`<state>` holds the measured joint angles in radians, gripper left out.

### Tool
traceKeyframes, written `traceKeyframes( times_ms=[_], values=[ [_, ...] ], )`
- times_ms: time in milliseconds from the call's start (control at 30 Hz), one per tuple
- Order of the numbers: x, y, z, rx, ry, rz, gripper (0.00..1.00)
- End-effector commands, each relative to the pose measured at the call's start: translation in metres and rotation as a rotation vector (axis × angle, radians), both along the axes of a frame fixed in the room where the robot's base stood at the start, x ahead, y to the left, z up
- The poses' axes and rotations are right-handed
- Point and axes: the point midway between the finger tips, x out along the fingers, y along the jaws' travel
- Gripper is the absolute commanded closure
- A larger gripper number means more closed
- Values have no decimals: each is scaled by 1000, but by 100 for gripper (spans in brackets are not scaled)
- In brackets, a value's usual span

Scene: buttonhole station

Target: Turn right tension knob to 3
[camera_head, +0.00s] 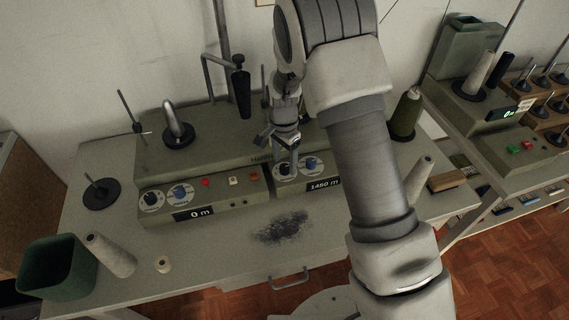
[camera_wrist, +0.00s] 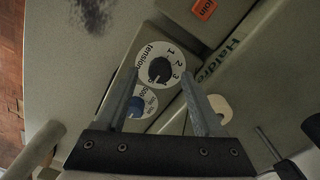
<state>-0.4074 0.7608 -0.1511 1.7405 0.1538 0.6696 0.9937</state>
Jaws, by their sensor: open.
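The right tension knob (camera_wrist: 159,70) is black, on a round white dial marked "tension" with 1, 2 and 3 readable. Its setting is too blurred to tell. In the head view its dial (camera_head: 281,169) is on the right control panel, partly covered by my gripper (camera_head: 290,152). In the wrist view my gripper (camera_wrist: 160,73) is open, one finger on each side of the black knob. I cannot tell whether the fingers touch it. A blue knob (camera_wrist: 135,106) on a second white dial sits just beside, partly behind the left finger; it also shows in the head view (camera_head: 311,163).
The left panel has a black knob (camera_head: 151,199), a blue knob (camera_head: 179,192) and a "0 m" display (camera_head: 194,214). The right display (camera_head: 324,185) reads 1450 m. An orange button (camera_wrist: 204,9) is near the dial. Thread cones and a green bin (camera_head: 58,268) stand on the table.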

Motion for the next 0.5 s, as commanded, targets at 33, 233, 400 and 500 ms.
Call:
traceKeyframes(
  times_ms=[33, 233, 400, 500],
  values=[
    [0, 0, -6, -1, 1, 0, 31],
    [0, 0, -16, 1, -1, 0, 31],
    [0, 0, -16, 1, -1, 0, 31],
    [0, 0, -16, 1, -1, 0, 36]
  ],
)
